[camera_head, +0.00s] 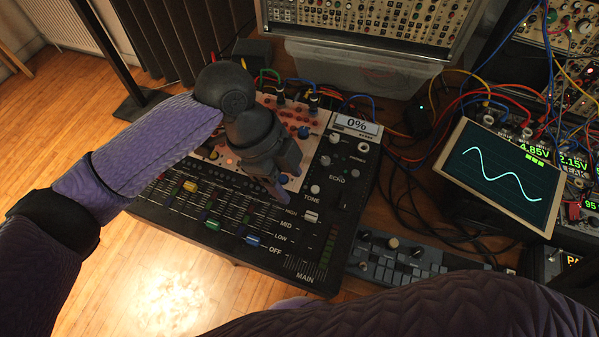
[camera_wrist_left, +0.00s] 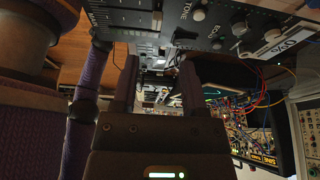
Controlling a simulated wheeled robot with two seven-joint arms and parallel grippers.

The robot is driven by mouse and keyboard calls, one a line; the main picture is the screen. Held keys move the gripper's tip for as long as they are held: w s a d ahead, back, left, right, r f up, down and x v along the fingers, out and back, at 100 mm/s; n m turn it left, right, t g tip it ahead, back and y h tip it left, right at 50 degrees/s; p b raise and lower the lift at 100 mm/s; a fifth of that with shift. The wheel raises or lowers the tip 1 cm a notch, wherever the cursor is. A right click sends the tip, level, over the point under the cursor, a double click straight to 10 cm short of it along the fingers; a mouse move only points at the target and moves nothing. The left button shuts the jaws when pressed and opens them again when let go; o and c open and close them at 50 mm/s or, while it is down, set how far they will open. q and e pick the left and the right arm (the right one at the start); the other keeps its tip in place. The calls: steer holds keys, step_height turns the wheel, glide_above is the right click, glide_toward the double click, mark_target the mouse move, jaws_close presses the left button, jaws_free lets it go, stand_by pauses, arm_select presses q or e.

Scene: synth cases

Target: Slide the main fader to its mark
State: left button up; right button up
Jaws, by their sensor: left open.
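The mixer (camera_head: 337,262) is a black console with a MAIN fader column at its lower right. A white fader cap (camera_head: 311,216) sits there beside the word HIGH, with MID, LOW and OFF printed below. A small display (camera_head: 356,124) on the mixer reads 0%; it also shows in the left wrist view (camera_wrist_left: 279,37). My left gripper (camera_head: 279,191) is over the mixer, up and left of the white cap, seemingly apart from it. In the left wrist view its two fingers (camera_wrist_left: 158,85) stand apart with nothing between them. My right gripper is out of view.
Other fader caps, yellow (camera_head: 190,186), green (camera_head: 213,224) and blue (camera_head: 252,240), stand left of the main column. Knobs and patch cables crowd the mixer's top. A tilted screen (camera_head: 503,176) shows a wave. A small keyboard (camera_head: 405,258) lies right of the mixer.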

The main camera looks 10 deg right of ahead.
mark_target(310, 215)
arm_select(q)
steer(key=b+x, duration=0.3)
steer(key=x, duration=0.6)
steer(key=shift+s+f, duration=0.15)
steer(key=shift+s, duration=0.1)
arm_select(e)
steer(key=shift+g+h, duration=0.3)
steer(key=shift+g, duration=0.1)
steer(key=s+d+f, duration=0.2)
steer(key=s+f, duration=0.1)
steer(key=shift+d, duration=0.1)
arm_select(q)
steer(key=shift+c, duration=0.3)
jaws_close()
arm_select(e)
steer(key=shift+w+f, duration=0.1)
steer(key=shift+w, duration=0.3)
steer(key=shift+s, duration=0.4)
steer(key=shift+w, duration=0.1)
